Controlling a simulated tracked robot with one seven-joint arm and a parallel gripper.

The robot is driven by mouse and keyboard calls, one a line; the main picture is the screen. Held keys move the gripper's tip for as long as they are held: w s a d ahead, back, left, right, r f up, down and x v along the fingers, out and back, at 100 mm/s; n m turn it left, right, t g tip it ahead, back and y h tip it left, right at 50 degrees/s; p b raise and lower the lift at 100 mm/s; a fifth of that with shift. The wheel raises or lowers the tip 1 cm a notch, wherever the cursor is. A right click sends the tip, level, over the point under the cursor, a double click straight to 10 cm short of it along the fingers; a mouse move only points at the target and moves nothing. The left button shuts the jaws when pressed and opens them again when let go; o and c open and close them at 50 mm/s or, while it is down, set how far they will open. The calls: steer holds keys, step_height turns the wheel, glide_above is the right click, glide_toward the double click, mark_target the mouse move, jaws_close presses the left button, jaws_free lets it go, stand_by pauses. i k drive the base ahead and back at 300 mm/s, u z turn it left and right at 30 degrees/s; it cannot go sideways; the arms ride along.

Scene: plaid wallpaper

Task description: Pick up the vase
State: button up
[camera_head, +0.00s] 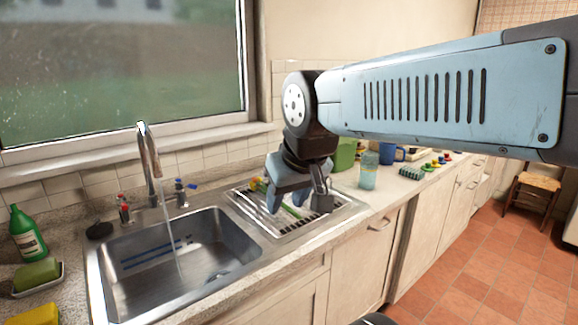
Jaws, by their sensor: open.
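A pale teal, see-through vessel (368,172) stands upright on the counter to the right of the drainboard; it may be the vase, but I cannot tell for sure. My gripper (298,204) is open, pointing down over the ribbed drainboard (338,213) beside the sink. It is left of the teal vessel and apart from it. A green object (345,154) stands behind my gripper, partly hidden by it. A yellow and green item (258,185) lies on the drainboard, partly covered by the fingers.
The steel sink (190,255) has its faucet (150,160) running. A green bottle (27,235) and a soap dish (38,278) stand at the left. A blue mug (391,153) and a teal sponge-like block (411,173) are near the teal vessel.

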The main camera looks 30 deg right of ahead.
mark_target(370, 160)
steer(key=u, duration=0.6)
steer(key=i, duration=0.1)
steer(key=z, duration=1.8)
steer(key=k, duration=0.3)
steer(key=z, duration=0.05)
